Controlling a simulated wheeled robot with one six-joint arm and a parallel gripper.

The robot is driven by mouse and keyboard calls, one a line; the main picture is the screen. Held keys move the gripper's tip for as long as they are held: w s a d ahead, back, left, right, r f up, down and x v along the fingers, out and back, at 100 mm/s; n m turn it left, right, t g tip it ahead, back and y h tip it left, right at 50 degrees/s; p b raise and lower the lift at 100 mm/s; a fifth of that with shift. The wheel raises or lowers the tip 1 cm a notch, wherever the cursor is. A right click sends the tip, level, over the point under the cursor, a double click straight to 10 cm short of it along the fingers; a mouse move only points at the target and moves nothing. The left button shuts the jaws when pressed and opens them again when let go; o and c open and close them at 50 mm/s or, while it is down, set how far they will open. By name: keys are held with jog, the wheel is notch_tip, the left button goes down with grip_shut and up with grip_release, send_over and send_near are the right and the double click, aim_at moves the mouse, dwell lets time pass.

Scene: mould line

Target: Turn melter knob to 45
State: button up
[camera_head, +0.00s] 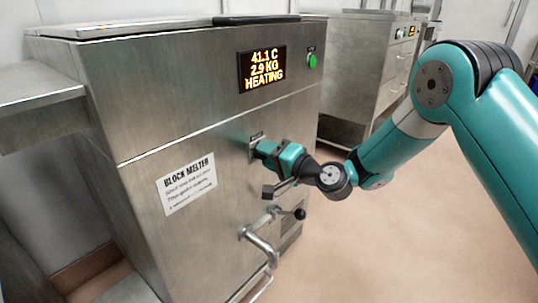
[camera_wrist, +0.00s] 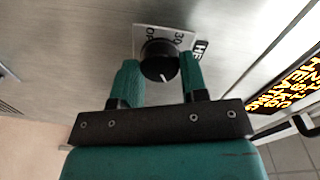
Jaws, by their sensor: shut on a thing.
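The block melter (camera_head: 160,120) is a steel cabinet with a printed label. Its display (camera_head: 262,69) reads 41.1 C, 2.9 KG, HEATING. My gripper (camera_wrist: 160,76) is shut on the knob, one teal finger on each side. In the head view my gripper (camera_head: 262,150) meets the front panel below the display and hides the knob. The rest of the dial scale is hidden.
A green button (camera_head: 312,61) sits right of the display. A spout with a black-knobbed lever (camera_head: 299,213) sticks out below my gripper. A steel shelf (camera_head: 40,85) stands left; another steel cabinet (camera_head: 358,75) stands behind. The floor at right is open.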

jog(key=o, duration=0.9)
jog(key=shift+d, duration=0.1)
jog(key=b+v, duration=0.7)
jog(key=v, duration=1)
jog(key=shift+s+d, duration=0.1)
jog(key=shift+s, duration=0.05)
